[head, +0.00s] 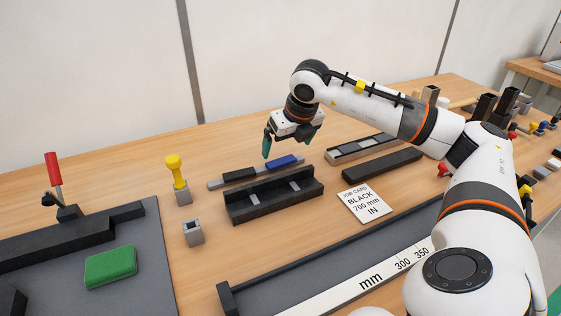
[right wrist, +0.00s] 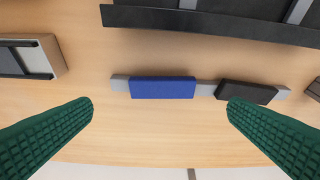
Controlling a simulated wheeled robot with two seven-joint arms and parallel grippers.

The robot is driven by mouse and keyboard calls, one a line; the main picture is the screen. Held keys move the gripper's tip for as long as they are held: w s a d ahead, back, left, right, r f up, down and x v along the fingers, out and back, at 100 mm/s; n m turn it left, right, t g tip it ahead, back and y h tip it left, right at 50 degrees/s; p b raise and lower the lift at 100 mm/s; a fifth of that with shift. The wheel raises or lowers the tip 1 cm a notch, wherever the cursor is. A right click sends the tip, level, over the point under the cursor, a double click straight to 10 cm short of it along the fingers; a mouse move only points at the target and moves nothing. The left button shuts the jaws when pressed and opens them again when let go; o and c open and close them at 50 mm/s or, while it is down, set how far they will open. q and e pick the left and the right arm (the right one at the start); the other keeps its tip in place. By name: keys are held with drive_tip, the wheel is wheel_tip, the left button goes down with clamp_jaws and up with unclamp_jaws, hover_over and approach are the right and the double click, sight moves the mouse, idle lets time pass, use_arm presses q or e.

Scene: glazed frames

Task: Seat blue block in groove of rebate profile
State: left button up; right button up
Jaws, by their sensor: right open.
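The blue block (head: 285,162) lies on a thin grey strip (head: 214,185), beside a black block (head: 239,174). In the right wrist view the blue block (right wrist: 162,88) lies between the fingers, beyond their tips. My right gripper (head: 288,143) has green fingers and is open and empty above the strip; the fingers also show in the right wrist view (right wrist: 161,102). A black channel-shaped piece (head: 275,206) with grey pads inside stands just in front of the strip; I cannot tell for sure that it is the rebate profile. My left gripper is out of view.
A tray with grey inserts (head: 362,147) and a black bar (head: 382,165) lie to the right. A job card (head: 362,203) and a long ruler fixture (head: 340,293) are in front. A yellow-handled tool (head: 176,172), a grey socket (head: 193,232) and a green block (head: 111,267) are left.

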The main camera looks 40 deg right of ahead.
sight(281, 161)
drive_tip(key=p+x, duration=0.1)
drive_tip(key=x, duration=0.4)
drive_tip(key=shift+a+f, duration=0.1)
drive_tip(key=shift+f, duration=0.25)
drive_tip(key=c, duration=1.1)
